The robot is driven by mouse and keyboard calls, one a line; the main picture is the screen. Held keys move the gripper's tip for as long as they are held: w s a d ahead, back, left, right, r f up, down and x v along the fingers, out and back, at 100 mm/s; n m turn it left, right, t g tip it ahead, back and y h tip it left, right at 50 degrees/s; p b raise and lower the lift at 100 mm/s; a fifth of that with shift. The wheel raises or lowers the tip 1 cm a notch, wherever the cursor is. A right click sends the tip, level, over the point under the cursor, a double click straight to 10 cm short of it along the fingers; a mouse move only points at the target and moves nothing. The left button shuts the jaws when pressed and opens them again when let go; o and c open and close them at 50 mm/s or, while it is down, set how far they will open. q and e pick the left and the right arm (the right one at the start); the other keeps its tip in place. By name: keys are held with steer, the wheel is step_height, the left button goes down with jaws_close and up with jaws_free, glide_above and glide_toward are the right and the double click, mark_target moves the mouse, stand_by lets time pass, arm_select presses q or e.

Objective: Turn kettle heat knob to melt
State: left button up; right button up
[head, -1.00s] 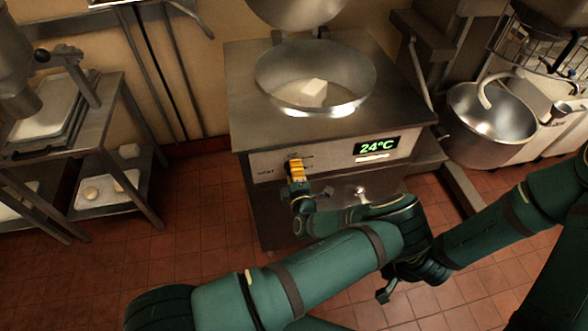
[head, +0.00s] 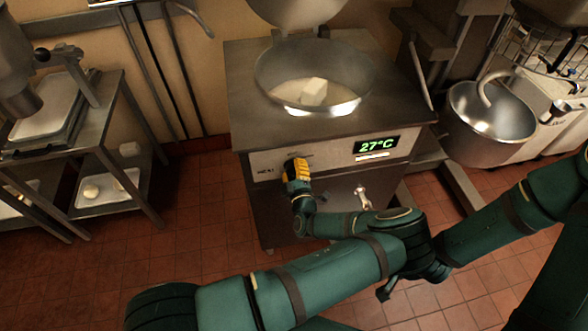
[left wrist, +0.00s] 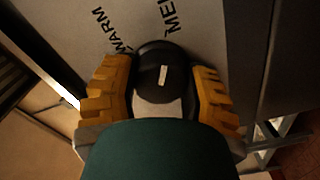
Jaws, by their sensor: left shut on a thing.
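The kettle (head: 315,75) is a round steel bowl set in a steel cabinet, with a pale block (head: 313,92) in it. The display (head: 376,146) reads 27°C. My left gripper (head: 296,168), with yellow fingers, is at the front panel. In the left wrist view, its fingers sit on both sides of the black heat knob (left wrist: 162,76), shut on it. The knob's white mark points up the picture, slightly right, roughly toward the partly cut-off "MEL" lettering (left wrist: 170,14); "WARM" (left wrist: 110,30) is to the left. In the head view the gripper hides the knob. My right gripper's jaws are unclear, dark and low.
A mixer bowl with a hook (head: 492,122) stands to the right. A steel table (head: 85,125) with trays is on the left. A small lever or tap (head: 361,197) is on the cabinet front, just above my left forearm. Tiled floor is free at the left front.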

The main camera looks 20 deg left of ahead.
arm_select(q)
steer(key=shift+w+r, duration=0.1)
steer(key=o, duration=1.3)
steer(key=shift+c, duration=0.2)
steer(key=v, duration=1.2)
